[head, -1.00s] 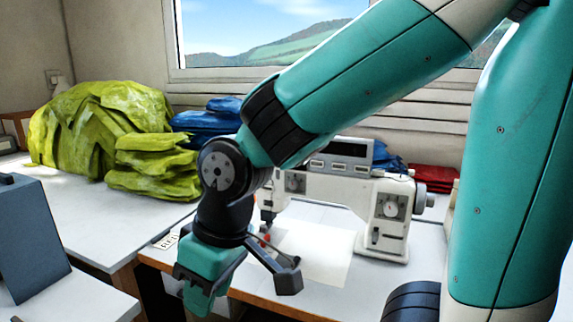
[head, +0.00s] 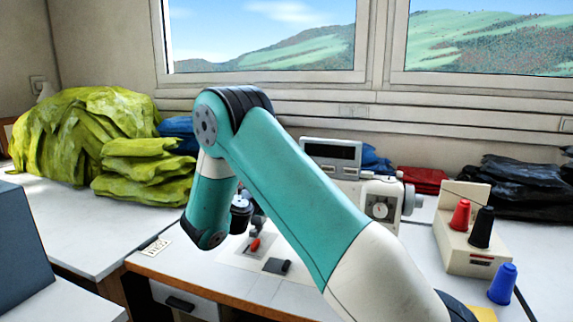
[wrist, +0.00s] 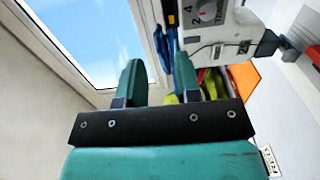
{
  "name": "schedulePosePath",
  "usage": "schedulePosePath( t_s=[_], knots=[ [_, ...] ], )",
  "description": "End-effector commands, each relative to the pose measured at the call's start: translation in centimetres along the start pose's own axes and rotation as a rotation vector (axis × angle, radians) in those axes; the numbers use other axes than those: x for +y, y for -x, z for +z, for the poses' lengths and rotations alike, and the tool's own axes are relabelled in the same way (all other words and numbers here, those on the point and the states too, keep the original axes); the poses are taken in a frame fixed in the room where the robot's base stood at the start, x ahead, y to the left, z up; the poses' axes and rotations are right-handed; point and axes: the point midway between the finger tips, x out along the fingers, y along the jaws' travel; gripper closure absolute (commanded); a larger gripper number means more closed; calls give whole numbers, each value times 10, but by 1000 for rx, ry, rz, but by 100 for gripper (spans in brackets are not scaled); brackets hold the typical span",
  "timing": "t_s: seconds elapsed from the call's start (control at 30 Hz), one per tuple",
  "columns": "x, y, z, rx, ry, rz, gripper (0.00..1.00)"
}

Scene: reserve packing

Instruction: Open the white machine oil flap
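The white sewing machine (head: 382,188) stands on the table behind my arm, with a dark display and a round dial on it. Much of its body is hidden by my teal arm. In the wrist view the white machine (wrist: 232,48) is at the upper right, with its numbered dial showing. I cannot make out the oil flap in either view. My gripper (wrist: 158,84) is open, its two teal fingers apart with nothing seen between them. The right finger overlaps the view close to the machine; I cannot tell whether they touch.
Lime-green folded cloth (head: 85,137) is piled at the left, with blue cloth (head: 178,132) beside it. A thread stand (head: 463,236) with red and black spools is on the right, a blue spool (head: 503,284) in front. Red cloth (head: 422,179) and black cloth (head: 525,186) lie at the back.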

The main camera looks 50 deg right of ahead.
Motion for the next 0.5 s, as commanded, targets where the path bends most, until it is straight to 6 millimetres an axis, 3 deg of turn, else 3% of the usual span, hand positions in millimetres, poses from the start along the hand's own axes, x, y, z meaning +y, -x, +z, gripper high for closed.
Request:
schedulePosePath(
  t_s=[0.03, 0.5],
  knots=[
    [8, -9, 2, -5, 2, -2, 69],
    [3, -115, 2, -5, -5, -2, 69]
  ],
)
